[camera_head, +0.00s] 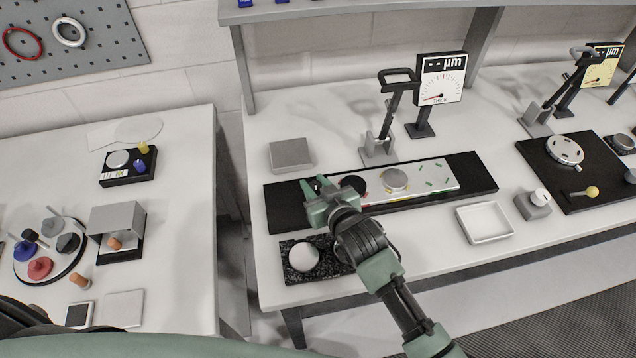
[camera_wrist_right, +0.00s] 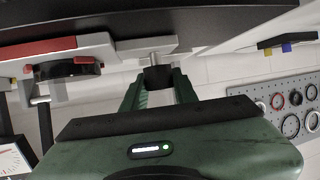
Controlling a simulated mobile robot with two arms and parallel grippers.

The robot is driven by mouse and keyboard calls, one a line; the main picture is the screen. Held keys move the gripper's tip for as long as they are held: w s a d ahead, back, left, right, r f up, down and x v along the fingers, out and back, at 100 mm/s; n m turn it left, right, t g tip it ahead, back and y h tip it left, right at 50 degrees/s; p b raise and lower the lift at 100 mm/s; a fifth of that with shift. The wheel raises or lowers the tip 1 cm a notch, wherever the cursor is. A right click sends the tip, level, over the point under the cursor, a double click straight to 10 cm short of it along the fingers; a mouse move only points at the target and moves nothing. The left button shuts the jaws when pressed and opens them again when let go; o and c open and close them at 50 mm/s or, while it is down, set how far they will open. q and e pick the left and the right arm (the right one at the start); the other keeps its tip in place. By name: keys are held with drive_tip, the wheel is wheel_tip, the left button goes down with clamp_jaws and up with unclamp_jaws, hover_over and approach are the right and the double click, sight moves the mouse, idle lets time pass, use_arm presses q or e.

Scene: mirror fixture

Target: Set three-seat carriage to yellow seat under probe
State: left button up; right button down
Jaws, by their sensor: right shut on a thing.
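The carriage (camera_head: 432,175) is a pale plate on a long black rail bed (camera_head: 478,172). A red-marked seat with a black disc (camera_head: 352,184) is at its left, near my gripper. A grey disc (camera_head: 396,180) sits on it further right, with yellow edging just below; green marks lie beyond. The probe stand (camera_head: 385,130) with black lever rises behind the grey disc. My right gripper (camera_head: 318,184) is at the carriage's left end. The wrist view shows it shut on a black knob (camera_wrist_right: 158,78) on a metal rod. That view also shows the red seat (camera_wrist_right: 40,50). My left gripper is out of view.
A dial gauge (camera_head: 441,80) stands behind the rail. A grey block (camera_head: 291,155) lies behind its left end. A dark slab with a white ball (camera_head: 303,257) and a white tray (camera_head: 485,222) are in front. A second black fixture board (camera_head: 590,190) is at right.

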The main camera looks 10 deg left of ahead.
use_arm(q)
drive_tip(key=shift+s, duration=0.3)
use_arm(e)
drive_tip(key=c, duration=1.1)
unclamp_jaws()
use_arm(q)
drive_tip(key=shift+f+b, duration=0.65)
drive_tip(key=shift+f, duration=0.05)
use_arm(e)
drive_tip(key=shift+v, duration=3.9)
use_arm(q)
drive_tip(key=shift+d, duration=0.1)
use_arm(e)
drive_tip(key=shift+s+f, duration=0.1)
drive_tip(key=shift+f, duration=0.05)
